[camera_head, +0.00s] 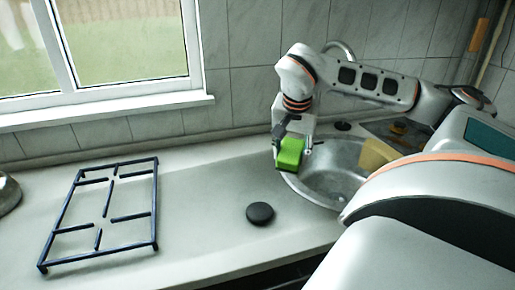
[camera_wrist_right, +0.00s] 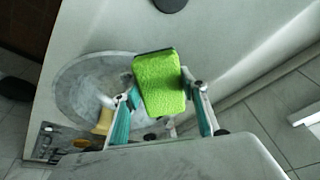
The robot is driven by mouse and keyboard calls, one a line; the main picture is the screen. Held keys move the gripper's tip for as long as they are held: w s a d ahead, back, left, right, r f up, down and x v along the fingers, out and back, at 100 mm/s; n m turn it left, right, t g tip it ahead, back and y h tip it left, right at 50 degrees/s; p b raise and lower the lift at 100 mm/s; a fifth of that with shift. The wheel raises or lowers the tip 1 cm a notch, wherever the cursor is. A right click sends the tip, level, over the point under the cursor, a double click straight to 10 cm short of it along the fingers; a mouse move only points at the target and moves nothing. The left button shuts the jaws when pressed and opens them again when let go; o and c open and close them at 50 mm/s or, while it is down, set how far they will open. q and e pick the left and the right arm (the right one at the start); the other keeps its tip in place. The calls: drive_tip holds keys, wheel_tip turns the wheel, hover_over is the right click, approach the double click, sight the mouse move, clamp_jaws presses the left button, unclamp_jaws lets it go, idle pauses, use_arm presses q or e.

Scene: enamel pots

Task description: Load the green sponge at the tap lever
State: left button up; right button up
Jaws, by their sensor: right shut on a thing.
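The green sponge (camera_head: 290,152) is held at the left rim of the sink in the head view. It fills the middle of the right wrist view (camera_wrist_right: 159,82), between the two teal-padded fingers. My right gripper (camera_head: 293,142) is shut on the sponge, with its arm reaching over the sink from the right. It also shows in the wrist view (camera_wrist_right: 160,106). A small lever-like metal part (camera_head: 308,147) shows just right of the sponge; I cannot tell whether they touch. A curved tap spout (camera_head: 342,46) shows behind my arm. My left gripper is not in view.
The round metal sink (camera_head: 322,199) has a yellow sponge-like block (camera_head: 374,155) at its right side. A black disc (camera_head: 260,213) lies on the counter in front. A dark pot-stand grid (camera_head: 103,212) lies at the left. The counter between grid and sink is mostly clear.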

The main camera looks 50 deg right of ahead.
drive_tip(key=s+d+r+m+h+b, duration=0.25)
drive_tip(key=s+d+r, duration=0.45)
drive_tip(key=s+d, duration=0.35)
drive_tip(key=w+d+f, duration=0.1)
drive_tip(key=w+d, duration=0.2)
drive_tip(key=d, duration=0.3)
drive_tip(key=w+d+f, duration=0.1)
drive_tip(key=w+d, duration=0.2)
drive_tip(key=d, duration=0.4)
drive_tip(key=shift+d+f+b, duration=0.15)
drive_tip(key=shift+f+b, duration=0.15)
drive_tip(key=shift+b, duration=0.15)
